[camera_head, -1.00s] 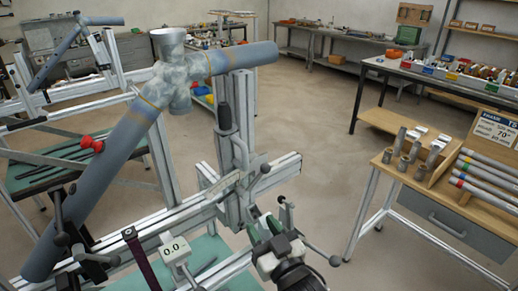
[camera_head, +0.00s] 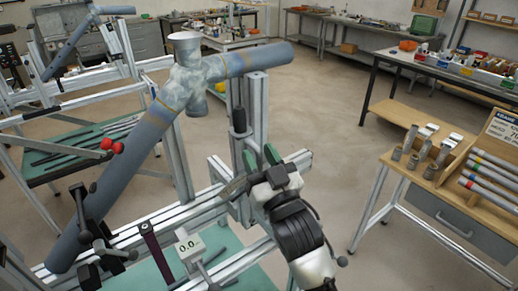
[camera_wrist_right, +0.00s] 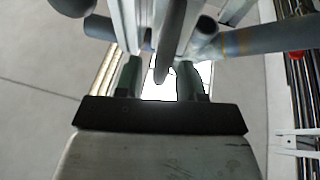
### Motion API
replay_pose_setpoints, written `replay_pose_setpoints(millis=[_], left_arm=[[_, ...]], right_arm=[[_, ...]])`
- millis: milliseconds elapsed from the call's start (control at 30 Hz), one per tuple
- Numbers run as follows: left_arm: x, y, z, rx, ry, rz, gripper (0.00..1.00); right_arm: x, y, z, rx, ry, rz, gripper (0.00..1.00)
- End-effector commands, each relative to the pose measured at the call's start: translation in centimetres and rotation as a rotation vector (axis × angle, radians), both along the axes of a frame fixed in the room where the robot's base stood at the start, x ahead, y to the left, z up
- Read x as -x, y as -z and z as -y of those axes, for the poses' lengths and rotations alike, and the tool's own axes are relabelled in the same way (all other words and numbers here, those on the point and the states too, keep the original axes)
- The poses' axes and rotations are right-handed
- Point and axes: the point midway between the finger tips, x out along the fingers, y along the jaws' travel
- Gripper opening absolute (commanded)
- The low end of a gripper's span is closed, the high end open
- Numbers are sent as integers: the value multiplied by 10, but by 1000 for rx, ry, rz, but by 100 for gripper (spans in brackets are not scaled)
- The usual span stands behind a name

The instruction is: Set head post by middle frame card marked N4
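The head post (camera_head: 259,105) is an upright aluminium profile on the near jig, with a dark lever handle (camera_head: 239,122) beside it. The front end of a grey tube frame (camera_head: 255,58) runs past the top of the post. My right gripper (camera_head: 261,157) is in front of the post's lower part, close below the handle. In the right wrist view, its fingers (camera_wrist_right: 158,80) are apart, with a dark rod end (camera_wrist_right: 164,55) showing in or beyond the gap; contact cannot be told. I see no readable N4 marking. My left gripper is not in view.
A readout showing 0.0 (camera_head: 187,246) sits on the near jig rail, and a dark clamp (camera_head: 90,235) is at the tube's lower end. A wooden bench (camera_head: 400,178) at right holds tubes, lugs and a frame card (camera_head: 503,128), only partly legible. The floor between is clear.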

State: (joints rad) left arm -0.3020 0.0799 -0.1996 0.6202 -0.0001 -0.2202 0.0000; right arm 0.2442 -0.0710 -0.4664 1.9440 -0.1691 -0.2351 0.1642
Motion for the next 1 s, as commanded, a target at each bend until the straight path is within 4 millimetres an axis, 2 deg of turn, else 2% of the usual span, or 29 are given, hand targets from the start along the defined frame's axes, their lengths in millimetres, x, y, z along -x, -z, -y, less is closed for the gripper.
replay_pose_setpoints(millis=[367, 600, 867, 1000], left_arm=[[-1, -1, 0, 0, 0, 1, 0], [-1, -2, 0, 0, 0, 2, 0], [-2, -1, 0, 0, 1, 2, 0], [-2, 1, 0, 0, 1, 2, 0]], right_arm=[[-5, -2, -2, 0, 0, 0, 37], [-5, -2, -2, 0, 1, 0, 0], [-3, -1, -4, 8, 1, 5, 0], [11, 2, -24, 80, -2, 57, 0]])
